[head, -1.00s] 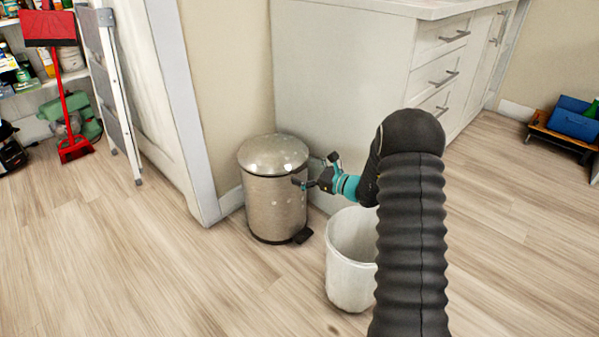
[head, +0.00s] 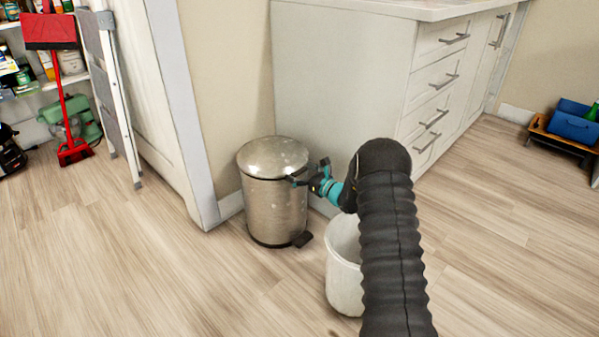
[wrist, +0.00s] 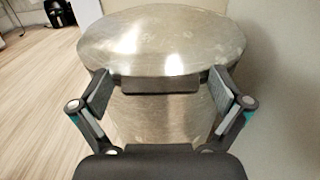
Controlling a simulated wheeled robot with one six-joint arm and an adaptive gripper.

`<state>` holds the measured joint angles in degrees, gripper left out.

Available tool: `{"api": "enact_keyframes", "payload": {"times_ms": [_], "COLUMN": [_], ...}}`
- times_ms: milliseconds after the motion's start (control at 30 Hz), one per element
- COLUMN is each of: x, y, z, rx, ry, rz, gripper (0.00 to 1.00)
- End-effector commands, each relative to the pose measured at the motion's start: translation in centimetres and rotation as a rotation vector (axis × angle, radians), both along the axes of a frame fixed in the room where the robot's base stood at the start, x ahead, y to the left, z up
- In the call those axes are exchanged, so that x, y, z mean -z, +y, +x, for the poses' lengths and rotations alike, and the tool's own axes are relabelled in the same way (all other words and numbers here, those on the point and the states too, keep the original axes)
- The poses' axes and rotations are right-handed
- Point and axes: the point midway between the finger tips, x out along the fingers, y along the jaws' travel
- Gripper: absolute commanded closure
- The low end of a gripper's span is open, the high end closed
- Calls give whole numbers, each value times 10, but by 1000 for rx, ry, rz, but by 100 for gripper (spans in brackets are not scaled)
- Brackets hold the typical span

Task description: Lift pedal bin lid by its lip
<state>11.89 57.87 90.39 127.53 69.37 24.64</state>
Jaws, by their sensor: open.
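The pedal bin (head: 272,212) is a brushed metal cylinder in the corner, upright, with its round lid (head: 272,157) down on the body. A dark pedal (head: 302,239) sticks out at its base. In the wrist view the lid (wrist: 160,38) fills the upper middle, with a dark lip (wrist: 159,84) projecting at its near edge. My gripper (head: 308,173) is at the bin's right side, at rim height. In the wrist view my gripper (wrist: 160,92) is open, one finger to each side of the lip. I cannot tell whether either finger touches the lid.
A white open bin (head: 343,275) stands under my arm, close to the pedal bin. A white drawer cabinet (head: 340,90) is behind. A stepladder (head: 112,95) and red broom (head: 68,95) stand at left. The floor (head: 180,285) in front is clear.

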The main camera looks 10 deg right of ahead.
Motion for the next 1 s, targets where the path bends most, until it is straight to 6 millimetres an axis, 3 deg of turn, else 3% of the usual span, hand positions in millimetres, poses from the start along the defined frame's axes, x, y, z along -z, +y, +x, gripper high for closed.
{"api": "enact_keyframes", "payload": {"times_ms": [267,600,1000], "x": [0,0,-8], "y": [1,3,-4], "z": [1,1,1], "rx": [0,-2,6], "ry": [0,1,27], "rz": [0,-1,-17], "gripper": [0,83,82]}}
